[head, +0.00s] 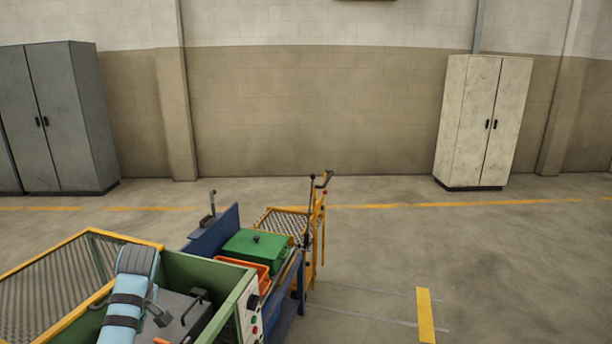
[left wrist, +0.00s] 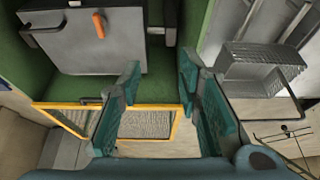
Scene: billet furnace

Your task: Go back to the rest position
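My left gripper (left wrist: 160,72) shows in the left wrist view with its two teal fingers spread apart and nothing between them. Beyond the fingers is a green machine housing (left wrist: 190,25) with a grey panel (left wrist: 70,45) that has an orange handle (left wrist: 98,24). The fingers look apart from the panel. In the head view, part of my left arm stands over the green housing (head: 190,269) at the lower left; its fingers cannot be made out there. My right gripper is in neither view.
A yellow-framed mesh guard (head: 50,285) borders the housing on the left. A blue bench (head: 285,312) with a green lidded box (head: 256,247) and an orange tray (head: 262,278) stands beside it, then a yellow cart (head: 318,235). Cabinets (head: 70,115) (head: 482,120) line the wall. Floor at right is clear.

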